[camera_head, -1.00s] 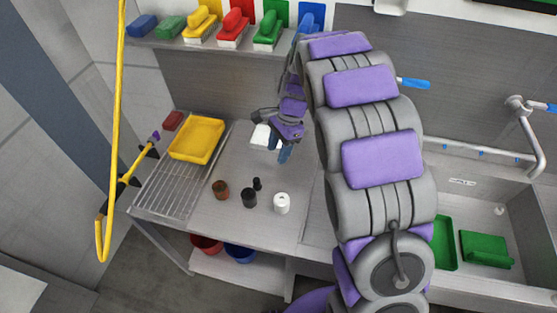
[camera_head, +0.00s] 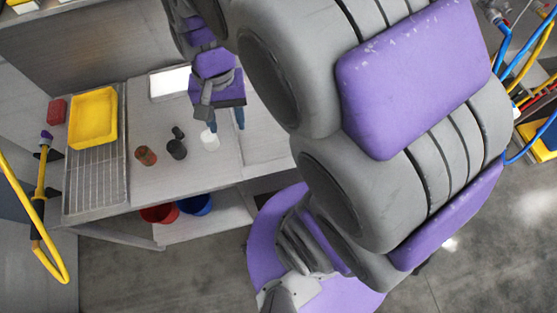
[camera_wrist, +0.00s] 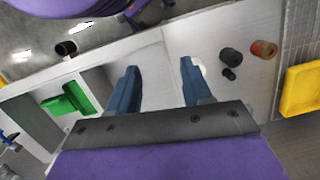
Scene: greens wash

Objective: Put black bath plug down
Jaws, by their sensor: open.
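Two black pieces stand close together on the steel counter (camera_head: 150,185): a larger black stopper-like cylinder (camera_head: 177,149) and a smaller black piece (camera_head: 178,132). I cannot tell for sure which is the bath plug. They also show in the wrist view, the larger (camera_wrist: 231,57) and the smaller (camera_wrist: 229,74), to the right of my fingers. My gripper (camera_head: 226,123) is above the counter, right of both black pieces. Its blue fingers (camera_wrist: 158,66) are apart, with nothing held between them.
A white cylinder (camera_head: 209,142) is near one finger and partly hidden behind it in the wrist view. A brown cylinder (camera_head: 145,155) stands left. A yellow tray (camera_head: 93,118) sits on the wire rack (camera_head: 92,180). Red (camera_head: 160,214) and blue (camera_head: 196,205) buckets are below.

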